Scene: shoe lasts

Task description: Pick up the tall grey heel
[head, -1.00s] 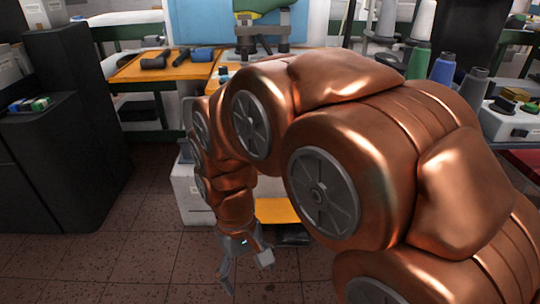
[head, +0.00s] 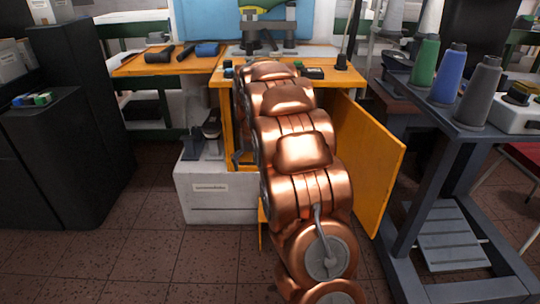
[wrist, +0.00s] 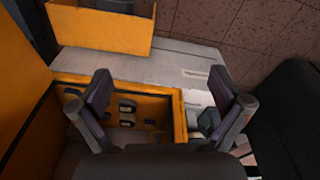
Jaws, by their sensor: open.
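A tall dark grey shape (head: 194,143), probably the grey heel, stands on the white box at the left of the orange cabinet in the head view. A dark grey piece (wrist: 208,121) beside my right finger in the wrist view may be the same thing; I cannot tell for sure. My gripper (wrist: 159,88) is open and empty, its two fingers wide apart over the orange cabinet's opening. In the head view my arm hides most of the gripper.
The orange cabinet (head: 226,125) has its door (head: 372,165) swung open to the right. Several small dark items (wrist: 127,111) sit inside it. A shoe (head: 212,124) is behind the grey shape on the white box (head: 216,202). A dark stand (head: 445,185) is at right.

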